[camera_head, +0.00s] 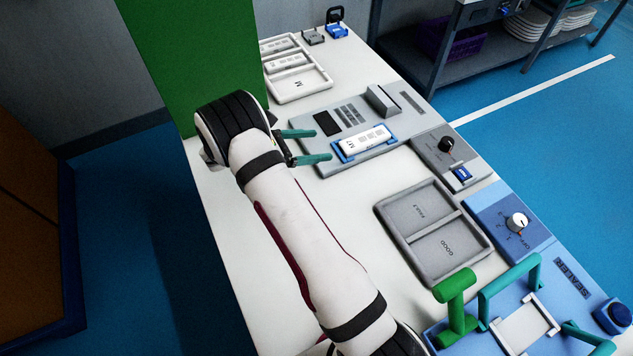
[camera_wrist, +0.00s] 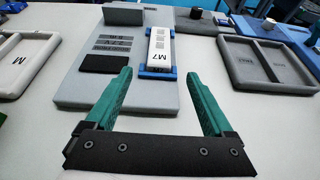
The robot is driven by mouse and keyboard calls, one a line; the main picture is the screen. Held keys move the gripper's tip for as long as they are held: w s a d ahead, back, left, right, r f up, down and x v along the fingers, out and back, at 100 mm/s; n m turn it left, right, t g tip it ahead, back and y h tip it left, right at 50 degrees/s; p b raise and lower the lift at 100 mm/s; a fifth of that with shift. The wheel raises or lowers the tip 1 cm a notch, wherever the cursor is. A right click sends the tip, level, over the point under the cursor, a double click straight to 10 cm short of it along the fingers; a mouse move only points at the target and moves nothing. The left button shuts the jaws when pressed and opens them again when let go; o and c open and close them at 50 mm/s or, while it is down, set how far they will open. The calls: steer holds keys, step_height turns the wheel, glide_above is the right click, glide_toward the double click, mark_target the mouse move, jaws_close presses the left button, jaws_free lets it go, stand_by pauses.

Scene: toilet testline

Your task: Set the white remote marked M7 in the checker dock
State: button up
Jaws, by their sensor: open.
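The white remote marked M7 (camera_head: 367,140) lies in the blue dock (camera_head: 341,156) on the grey checker panel (camera_head: 330,172). In the wrist view the remote (camera_wrist: 159,50) lies lengthwise between the blue end pieces of the dock (camera_wrist: 158,72), and its M7 mark faces my gripper. I cannot tell if it is fully seated. My gripper (camera_head: 317,145) has two green fingers spread apart.
White trays (camera_head: 302,97) stand beyond the checker on the left. A grey two-part tray (camera_head: 385,219) marked GOOD stands to the right. A grey box with a black knob (camera_head: 446,144) and a blue sealer (camera_head: 575,282) line the table's right side. Bare table lies before the checker.

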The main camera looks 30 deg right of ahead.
steer(key=s+a+r+m+g+y, duration=0.35)
steer(key=s+r+m+y, duration=0.35)
steer(key=s+r+m, duration=0.75)
steer(key=s+a+m+t+y, duration=0.3)
steer(key=s+a+m+y, duration=0.5)
steer(key=s+a, duration=0.5)
steer(key=s+m, duration=0.1)
steer(key=s, duration=0.3)
steer(key=shift+a+r, duration=0.4)
